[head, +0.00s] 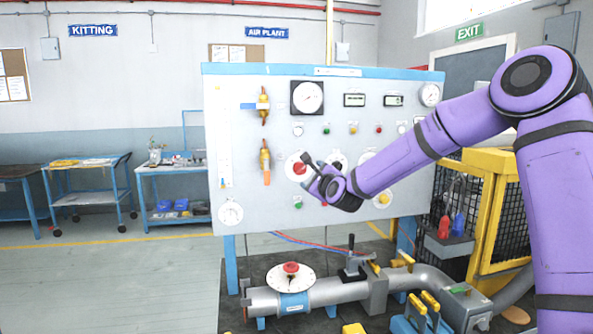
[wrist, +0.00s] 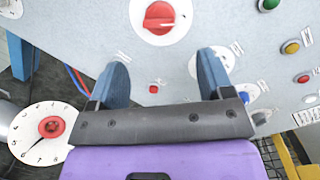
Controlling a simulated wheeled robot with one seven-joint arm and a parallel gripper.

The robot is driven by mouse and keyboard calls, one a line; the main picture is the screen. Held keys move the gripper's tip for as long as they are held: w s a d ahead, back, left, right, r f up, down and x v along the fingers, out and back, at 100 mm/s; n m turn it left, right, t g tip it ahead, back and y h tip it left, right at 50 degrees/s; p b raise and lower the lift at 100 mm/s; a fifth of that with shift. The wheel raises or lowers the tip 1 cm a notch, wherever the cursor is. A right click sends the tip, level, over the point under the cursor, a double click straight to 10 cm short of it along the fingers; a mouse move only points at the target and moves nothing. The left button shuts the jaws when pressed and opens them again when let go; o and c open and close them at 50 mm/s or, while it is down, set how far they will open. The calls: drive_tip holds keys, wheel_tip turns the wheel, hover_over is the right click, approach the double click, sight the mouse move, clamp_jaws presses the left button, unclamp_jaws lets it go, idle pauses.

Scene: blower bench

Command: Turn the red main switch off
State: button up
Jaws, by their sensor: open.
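The red main switch (head: 299,168) is a red rotary knob on a round white plate on the panel. In the wrist view the switch (wrist: 158,17) is near the top edge, its raised handle lying roughly across the picture, slightly tilted. My gripper (head: 311,174) is in front of the panel, just right of the switch in the head view, and partly covers its plate. In the wrist view my gripper (wrist: 163,66) is open, with two blue fingers wide apart and nothing between them. The knob shows beyond and between the fingertips, apart from them.
The grey panel (head: 220,100) carries gauges, coloured buttons and orange-handled valves close by. Below is a pipe with a red knob on a numbered white dial (head: 291,282). A yellow mesh cage (head: 494,215) stands at the right. Floor at the left is clear.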

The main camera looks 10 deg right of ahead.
sight(302, 169)
drive_tip(key=w, duration=0.3)
drive_tip(key=w+a, duration=0.1)
drive_tip(key=w, duration=0.6)
drive_tip(key=shift+w+a, duration=0.15)
drive_tip(key=shift+a, duration=0.1)
drive_tip(key=c, duration=0.9)
